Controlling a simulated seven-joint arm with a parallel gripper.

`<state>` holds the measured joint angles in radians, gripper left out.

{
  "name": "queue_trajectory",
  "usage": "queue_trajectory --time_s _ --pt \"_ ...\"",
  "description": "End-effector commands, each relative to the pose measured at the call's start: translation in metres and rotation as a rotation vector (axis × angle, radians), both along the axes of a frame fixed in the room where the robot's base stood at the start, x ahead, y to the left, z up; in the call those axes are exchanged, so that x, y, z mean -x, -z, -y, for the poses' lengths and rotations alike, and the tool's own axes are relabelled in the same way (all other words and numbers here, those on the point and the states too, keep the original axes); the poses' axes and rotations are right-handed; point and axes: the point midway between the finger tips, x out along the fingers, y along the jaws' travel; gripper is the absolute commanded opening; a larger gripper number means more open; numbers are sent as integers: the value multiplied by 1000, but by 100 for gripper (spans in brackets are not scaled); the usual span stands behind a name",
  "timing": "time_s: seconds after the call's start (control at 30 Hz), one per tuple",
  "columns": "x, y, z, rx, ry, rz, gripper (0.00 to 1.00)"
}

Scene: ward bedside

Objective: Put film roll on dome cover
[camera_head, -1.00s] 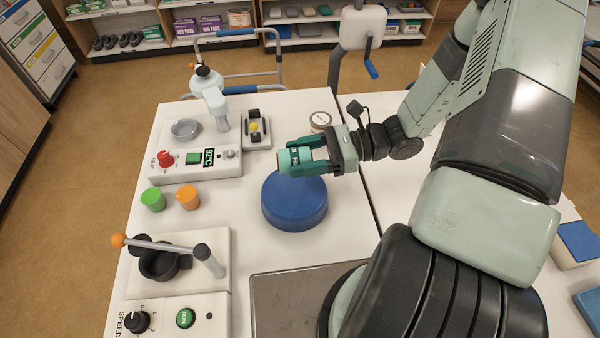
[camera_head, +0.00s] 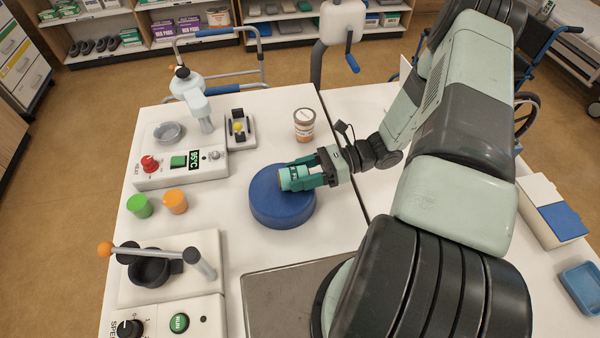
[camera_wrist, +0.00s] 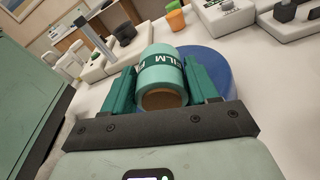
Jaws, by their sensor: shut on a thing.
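The film roll (camera_head: 292,178) is a teal cylinder with a dark label band. My gripper (camera_head: 300,177) is shut on it, one finger on each side. The roll lies on its side at the top of the blue round dome cover (camera_head: 283,212), over its upper middle part. I cannot tell whether the roll touches the cover. In the wrist view the film roll (camera_wrist: 162,72) sits between the two teal fingers, its brown core end facing the camera. The blue dome cover (camera_wrist: 212,68) shows behind and to the right of it.
A lidded jar (camera_head: 304,125) stands behind the cover. Green (camera_head: 140,206) and orange (camera_head: 175,201) cups stand to the left, near the heater unit (camera_head: 180,165). A lever press (camera_head: 165,270) is at front left and a grey metal plate (camera_head: 290,290) at front.

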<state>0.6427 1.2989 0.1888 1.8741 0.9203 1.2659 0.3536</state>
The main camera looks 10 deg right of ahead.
Motion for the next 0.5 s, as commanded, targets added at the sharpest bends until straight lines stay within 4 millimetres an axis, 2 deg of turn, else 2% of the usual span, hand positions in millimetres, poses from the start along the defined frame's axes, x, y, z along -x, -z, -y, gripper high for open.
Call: queue_trajectory --time_s 0.37,0.4,0.5 --pt "0 4 0 0 0 1 19" --pt "0 5 0 1 0 1 60" --pt "0 5 0 1 -1 2 75"
